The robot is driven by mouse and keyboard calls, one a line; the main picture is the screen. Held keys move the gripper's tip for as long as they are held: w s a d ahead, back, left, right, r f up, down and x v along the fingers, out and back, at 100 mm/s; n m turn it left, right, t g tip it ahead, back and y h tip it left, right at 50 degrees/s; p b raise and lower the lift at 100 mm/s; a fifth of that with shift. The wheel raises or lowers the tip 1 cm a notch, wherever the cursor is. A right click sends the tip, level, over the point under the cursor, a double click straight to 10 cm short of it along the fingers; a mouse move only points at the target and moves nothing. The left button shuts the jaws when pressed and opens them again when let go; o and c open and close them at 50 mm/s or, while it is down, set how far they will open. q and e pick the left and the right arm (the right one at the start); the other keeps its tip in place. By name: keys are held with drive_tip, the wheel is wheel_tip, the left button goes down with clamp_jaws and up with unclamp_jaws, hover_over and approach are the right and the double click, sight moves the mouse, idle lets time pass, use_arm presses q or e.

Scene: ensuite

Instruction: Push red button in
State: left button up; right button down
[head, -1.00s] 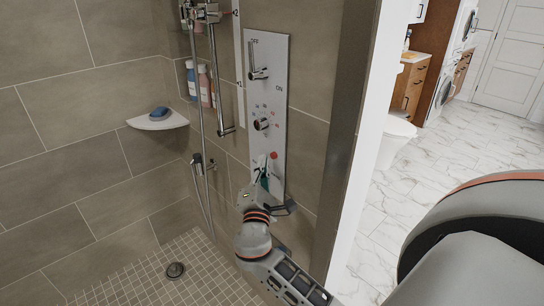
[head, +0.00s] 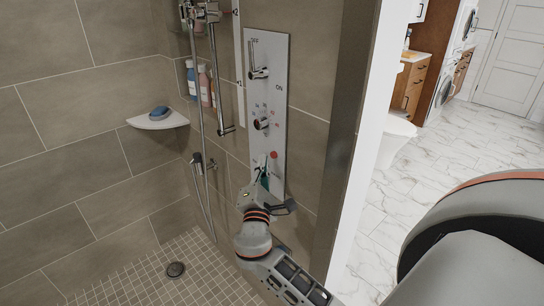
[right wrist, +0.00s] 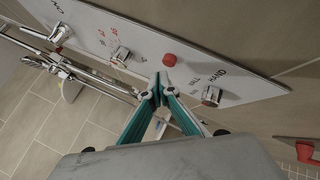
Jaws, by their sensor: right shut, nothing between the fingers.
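The red button (head: 273,155) sits on the light grey shower panel (head: 281,110), below the knobs. In the right wrist view the button (right wrist: 170,60) is a short red cylinder standing out from the panel. My right gripper (head: 263,168) is at the lower part of the panel, close below and left of the button. In the right wrist view its teal fingers (right wrist: 161,82) are shut together and empty, with the tips just below the button in the picture. I cannot tell whether they touch it. My left gripper is not in view.
Another knob (right wrist: 211,96) shows right of the fingers in the wrist view. A shower rail (head: 203,100), bottles (head: 205,86) and a corner shelf (head: 158,121) are to the left.

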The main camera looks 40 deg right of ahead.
idle(0.4)
drive_tip(key=shift+d, duration=0.4)
drive_tip(key=shift+w+d, duration=0.1)
drive_tip(key=shift+d, duration=0.35)
idle(0.8)
drive_tip(key=shift+a, duration=0.15)
drive_tip(key=shift+a, duration=0.75)
drive_tip(key=a, duration=0.1)
drive_tip(key=a+b, duration=0.1)
drive_tip(key=a, duration=0.3)
drive_tip(key=shift+s+b, duration=0.25)
drive_tip(key=shift+b, duration=0.1)
